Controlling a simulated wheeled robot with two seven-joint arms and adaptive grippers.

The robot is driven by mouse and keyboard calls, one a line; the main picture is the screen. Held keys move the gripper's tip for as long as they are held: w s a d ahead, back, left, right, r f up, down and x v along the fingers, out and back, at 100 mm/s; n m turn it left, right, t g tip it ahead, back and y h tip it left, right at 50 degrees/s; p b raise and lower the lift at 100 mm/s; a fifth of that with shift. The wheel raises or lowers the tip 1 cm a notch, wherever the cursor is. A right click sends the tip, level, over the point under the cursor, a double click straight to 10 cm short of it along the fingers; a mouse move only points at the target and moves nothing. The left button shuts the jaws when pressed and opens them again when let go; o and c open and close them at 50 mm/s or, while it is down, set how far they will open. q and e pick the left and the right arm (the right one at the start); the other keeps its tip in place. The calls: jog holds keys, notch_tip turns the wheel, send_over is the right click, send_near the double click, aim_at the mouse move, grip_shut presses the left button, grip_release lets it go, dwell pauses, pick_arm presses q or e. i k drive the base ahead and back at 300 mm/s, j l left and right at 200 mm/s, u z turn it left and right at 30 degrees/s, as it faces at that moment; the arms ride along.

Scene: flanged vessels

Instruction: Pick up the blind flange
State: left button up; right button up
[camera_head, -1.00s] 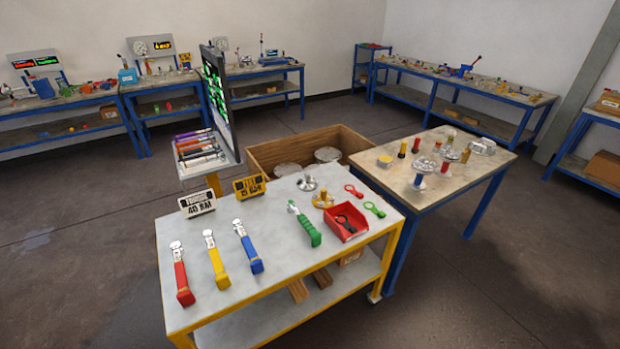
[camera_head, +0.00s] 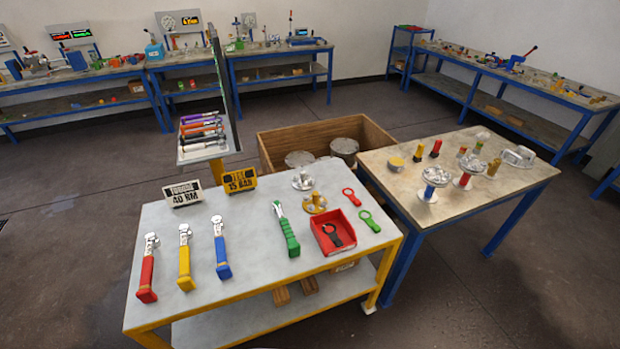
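A silver flange-like disc (camera_head: 303,181) with a raised middle lies on the grey top of the yellow-framed cart (camera_head: 180,320), near its back edge. A gold flange-like disc (camera_head: 314,204) lies just in front of it. More silver flanged pieces stand on the table at the right, one on a blue stem (camera_head: 435,178) and one on a red stem (camera_head: 470,168). I cannot tell for sure which of these is the blind flange. Neither of my grippers is in view.
The cart also holds red, yellow, blue and green-handled wrenches, a red bin (camera_head: 333,232), ring tools and two signs (camera_head: 240,181). A tool rack with a screen (camera_head: 222,90) stands behind it. A wooden crate (camera_head: 275,150) stands behind the cart, beside the right table (camera_head: 400,190).

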aim_at(302, 178)
jog(key=i+l, duration=0.15)
jog(key=l, duration=0.25)
jog(key=i+l+u, duration=0.1)
jog(key=l, duration=0.3)
jog(key=i+l+u, duration=0.1)
jog(key=l, duration=0.35)
jog(key=i+l, duration=0.2)
jog(key=l, duration=0.2)
jog(key=i+l+u, duration=0.1)
jog(key=l, duration=0.35)
